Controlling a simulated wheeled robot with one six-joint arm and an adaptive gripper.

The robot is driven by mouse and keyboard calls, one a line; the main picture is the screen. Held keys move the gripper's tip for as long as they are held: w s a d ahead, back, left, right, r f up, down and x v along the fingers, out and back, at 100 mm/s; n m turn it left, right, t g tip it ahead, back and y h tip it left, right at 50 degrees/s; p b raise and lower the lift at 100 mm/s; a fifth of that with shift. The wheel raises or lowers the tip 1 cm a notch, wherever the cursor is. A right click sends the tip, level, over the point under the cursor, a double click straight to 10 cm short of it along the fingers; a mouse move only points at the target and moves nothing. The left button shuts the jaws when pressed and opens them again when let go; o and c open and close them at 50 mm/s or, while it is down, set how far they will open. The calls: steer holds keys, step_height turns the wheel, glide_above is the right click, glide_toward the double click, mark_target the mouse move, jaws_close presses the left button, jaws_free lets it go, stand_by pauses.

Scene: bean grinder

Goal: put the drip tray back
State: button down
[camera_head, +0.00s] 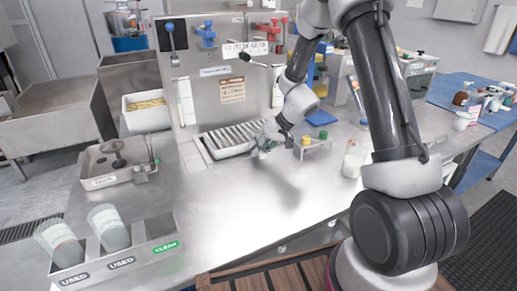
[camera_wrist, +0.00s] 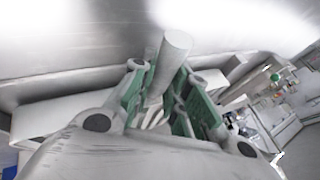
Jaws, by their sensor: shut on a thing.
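The drip tray (camera_head: 230,139) is a pale, shallow tray with dark slats, low in front of the upright metal panel of the grinder station. It lies at or in a light-rimmed place on the counter; I cannot tell whether it is fully seated. My gripper (camera_head: 264,146) is at its right front end. In the wrist view my gripper (camera_wrist: 158,108) has its green-lined fingers closed around a pale round bar (camera_wrist: 171,60), which looks like the tray's handle. The fingers and palm hide the join between bar and tray.
A small holder with yellow and green pieces (camera_head: 310,143) stands right of my gripper. A metal box (camera_head: 117,160) is at the left, and a bin with clear cups (camera_head: 140,246) at the front left. The front middle counter is clear.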

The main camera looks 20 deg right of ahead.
steer(key=shift+f, duration=0.15)
steer(key=c, duration=1.7)
jaws_free()
steer(key=shift+o, duration=0.2)
steer(key=s+d+r, duration=0.3)
steer(key=s+r, duration=0.2)
steer(key=r, duration=0.3)
steer(key=s+d+r, duration=0.3)
steer(key=s+r, duration=0.2)
steer(key=r, duration=0.3)
steer(key=s+d+r+h, duration=0.2)
steer(key=s+d+r, duration=0.1)
steer(key=s, duration=0.4)
steer(key=s+d+r+h, duration=0.2)
steer(key=s+d+r, duration=0.1)
steer(key=s, duration=0.5)
steer(key=s+d+r+h, duration=0.2)
steer(key=s+d+r, duration=0.1)
steer(key=s, duration=0.5)
steer(key=shift+r+m, duration=0.4)
steer(key=shift+r, duration=0.05)
